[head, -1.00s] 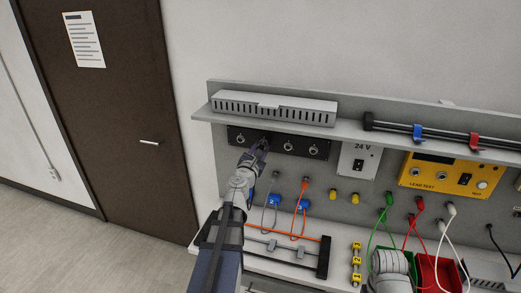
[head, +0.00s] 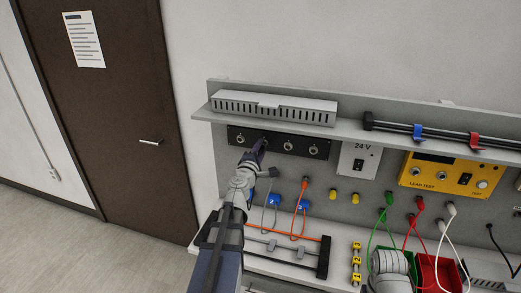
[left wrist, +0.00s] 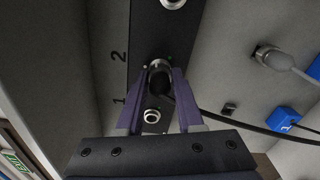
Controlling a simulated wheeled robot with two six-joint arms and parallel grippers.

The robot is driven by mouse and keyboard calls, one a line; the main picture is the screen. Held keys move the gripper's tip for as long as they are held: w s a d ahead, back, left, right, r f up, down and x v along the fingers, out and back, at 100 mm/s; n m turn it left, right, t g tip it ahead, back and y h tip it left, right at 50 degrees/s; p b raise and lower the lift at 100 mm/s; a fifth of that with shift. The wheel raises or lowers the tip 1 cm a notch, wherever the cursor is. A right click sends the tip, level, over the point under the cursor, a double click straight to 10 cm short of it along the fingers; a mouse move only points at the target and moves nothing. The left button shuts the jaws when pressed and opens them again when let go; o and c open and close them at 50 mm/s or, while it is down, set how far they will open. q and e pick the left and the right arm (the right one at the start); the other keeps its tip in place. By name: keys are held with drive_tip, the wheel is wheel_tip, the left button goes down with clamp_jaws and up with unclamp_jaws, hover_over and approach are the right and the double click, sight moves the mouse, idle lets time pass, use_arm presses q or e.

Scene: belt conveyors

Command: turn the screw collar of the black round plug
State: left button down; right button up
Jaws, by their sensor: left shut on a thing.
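The black round plug (left wrist: 158,82) sits at the socket marked 2 on the black panel (left wrist: 143,38) in the left wrist view. Its black cable runs off to the right. My left gripper (left wrist: 160,70) is shut on the plug, one finger on each side of its collar. In the head view my left gripper (head: 262,145) is up against the black panel (head: 238,135), and it hides the plug there. I cannot see how far the collar is turned.
A bare socket (left wrist: 152,115) lies beside the plug, near the mark 1. More sockets (head: 313,151) are to the right on the panel. A shelf with a slotted grey box (head: 275,107) overhangs it. Blue plugs (head: 273,200) and an orange lead (head: 305,182) are below right.

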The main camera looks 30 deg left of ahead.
use_arm(q)
drive_tip(key=m, duration=0.5)
drive_tip(key=shift+m, duration=0.3)
drive_tip(key=m, duration=0.5)
use_arm(e)
drive_tip(key=shift+f, duration=0.15)
use_arm(q)
drive_tip(key=shift+d+f+m, duration=0.1)
drive_tip(key=shift+m, duration=0.3)
drive_tip(key=c, duration=0.5)
unclamp_jaws()
drive_tip(key=v, duration=0.7)
drive_tip(key=shift+s, duration=0.4)
use_arm(e)
drive_tip(key=shift+s+d, duration=0.1)
drive_tip(key=shift+s, duration=0.45)
